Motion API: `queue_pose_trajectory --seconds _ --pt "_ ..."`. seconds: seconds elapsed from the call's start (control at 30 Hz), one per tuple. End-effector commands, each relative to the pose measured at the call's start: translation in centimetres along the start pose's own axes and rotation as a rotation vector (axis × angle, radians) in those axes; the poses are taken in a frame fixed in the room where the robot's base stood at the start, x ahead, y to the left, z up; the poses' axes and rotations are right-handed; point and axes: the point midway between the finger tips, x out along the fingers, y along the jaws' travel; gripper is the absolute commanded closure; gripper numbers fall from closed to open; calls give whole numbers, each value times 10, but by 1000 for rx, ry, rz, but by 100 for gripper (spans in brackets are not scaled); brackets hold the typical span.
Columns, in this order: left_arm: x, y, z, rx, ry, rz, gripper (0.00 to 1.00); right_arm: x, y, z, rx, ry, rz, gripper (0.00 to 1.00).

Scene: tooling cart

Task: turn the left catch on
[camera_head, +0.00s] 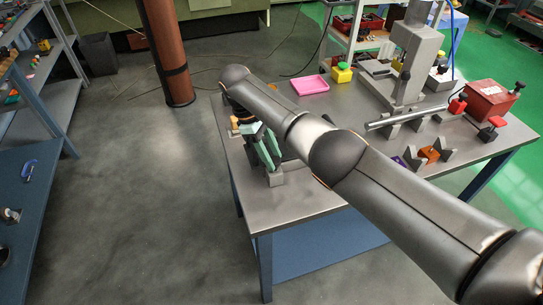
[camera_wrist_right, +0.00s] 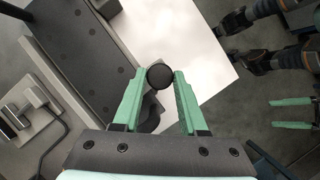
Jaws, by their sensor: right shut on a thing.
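My right gripper (camera_head: 266,148) is over the left part of the grey table, its green fingers pointing down. In the right wrist view, its two fingers (camera_wrist_right: 159,76) are shut on a round black knob (camera_wrist_right: 160,77), one on each side. I take this knob to be the left catch's handle, but its base is hidden and I cannot tell how it is turned. My left gripper (camera_wrist_right: 272,113) shows at the right edge of the right wrist view, its green fingers apart and empty, away from the knob. It does not show in the head view.
The table (camera_head: 290,208) carries a pink tray (camera_head: 310,85), a yellow-green object (camera_head: 342,73), a grey upright machine (camera_head: 413,50) and a red box (camera_head: 490,101). My right arm crosses over it and hides its middle. A blue shelf (camera_head: 35,200) stands at left; the floor between is clear.

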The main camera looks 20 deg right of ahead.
Motion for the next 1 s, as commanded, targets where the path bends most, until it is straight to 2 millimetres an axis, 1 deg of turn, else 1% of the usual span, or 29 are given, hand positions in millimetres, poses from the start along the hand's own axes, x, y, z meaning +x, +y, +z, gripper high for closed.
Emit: queue_pose_trajectory --seconds 0.3,0.73,0.77,1.0 --pt "3 0 3 0 0 0 15 0 0 0 76 0 -32 100" --pt "3 0 3 0 0 0 15 -1 1 0 84 1 -35 100" --pt "3 0 3 0 0 0 15 -1 1 0 84 1 -35 57" --pt "3 0 3 0 -1 0 15 0 1 0 83 1 -34 30"
